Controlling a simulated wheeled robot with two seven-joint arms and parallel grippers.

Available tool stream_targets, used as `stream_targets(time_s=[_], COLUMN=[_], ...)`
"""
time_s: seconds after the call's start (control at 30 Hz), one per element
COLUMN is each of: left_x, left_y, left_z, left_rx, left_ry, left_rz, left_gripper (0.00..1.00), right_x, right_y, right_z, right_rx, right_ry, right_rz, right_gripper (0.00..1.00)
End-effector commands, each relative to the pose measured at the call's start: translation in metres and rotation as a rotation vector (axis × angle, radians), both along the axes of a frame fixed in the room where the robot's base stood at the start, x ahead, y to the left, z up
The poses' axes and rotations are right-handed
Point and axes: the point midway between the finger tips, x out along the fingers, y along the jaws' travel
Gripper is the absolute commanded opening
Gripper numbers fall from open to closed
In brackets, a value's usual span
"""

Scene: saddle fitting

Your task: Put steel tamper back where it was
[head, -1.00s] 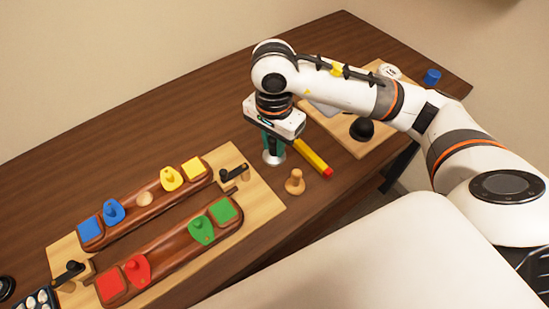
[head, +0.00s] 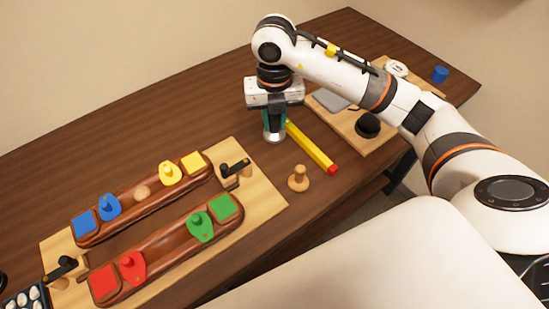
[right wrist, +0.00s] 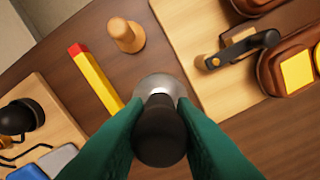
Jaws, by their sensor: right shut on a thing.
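The steel tamper (head: 273,134) has a dark handle and a round steel base. My right gripper (head: 275,118) is shut on its handle, and the tamper hangs upright below the hand. In the right wrist view, the green fingers (right wrist: 160,135) close on both sides of the black handle, and the steel base (right wrist: 172,85) shows beyond it. The base is over bare table or touching it; I cannot tell which. It is beside the far end of a yellow bar with a red tip (head: 315,149). My left gripper is not in view.
A wooden peg (head: 298,179) stands in front of the tamper. The light fixture board (head: 262,191), with brown saddles and coloured blocks, is at left. Another board (head: 352,127) with a black knob (head: 367,126) lies right. Bare table lies behind and left of the tamper.

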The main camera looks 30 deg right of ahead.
Motion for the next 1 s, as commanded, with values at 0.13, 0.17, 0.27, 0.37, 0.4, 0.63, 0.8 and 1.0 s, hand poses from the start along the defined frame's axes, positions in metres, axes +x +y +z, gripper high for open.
stream_targets(time_s=[0.13, 0.17, 0.27, 0.37, 0.4, 0.63, 0.8, 1.0], left_x=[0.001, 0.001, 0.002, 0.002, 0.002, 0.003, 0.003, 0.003], left_y=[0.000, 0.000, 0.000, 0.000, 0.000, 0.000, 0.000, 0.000], left_z=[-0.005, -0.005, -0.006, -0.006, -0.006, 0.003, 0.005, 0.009], left_rx=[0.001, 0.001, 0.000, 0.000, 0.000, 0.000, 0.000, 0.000], left_ry=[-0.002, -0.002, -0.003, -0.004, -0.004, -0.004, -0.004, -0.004], left_rz=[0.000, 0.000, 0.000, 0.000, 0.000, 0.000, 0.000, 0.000], left_gripper=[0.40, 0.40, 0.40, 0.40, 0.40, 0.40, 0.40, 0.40], right_x=[0.006, 0.007, 0.010, 0.011, 0.011, 0.010, 0.011, 0.010], right_y=[-0.003, -0.004, -0.005, -0.006, -0.006, -0.007, -0.007, -0.006], right_z=[-0.002, -0.003, -0.003, -0.004, -0.007, -0.046, -0.065, -0.085], right_rx=[0.005, 0.005, 0.006, 0.005, 0.005, 0.002, 0.004, 0.004], right_ry=[0.000, 0.001, 0.003, 0.004, 0.006, 0.010, 0.007, 0.008], right_rz=[-0.281, -0.327, -0.449, -0.522, -0.537, -0.556, -0.553, -0.552], right_gripper=[0.07, 0.07, 0.07, 0.07, 0.07, 0.07, 0.07, 0.07])
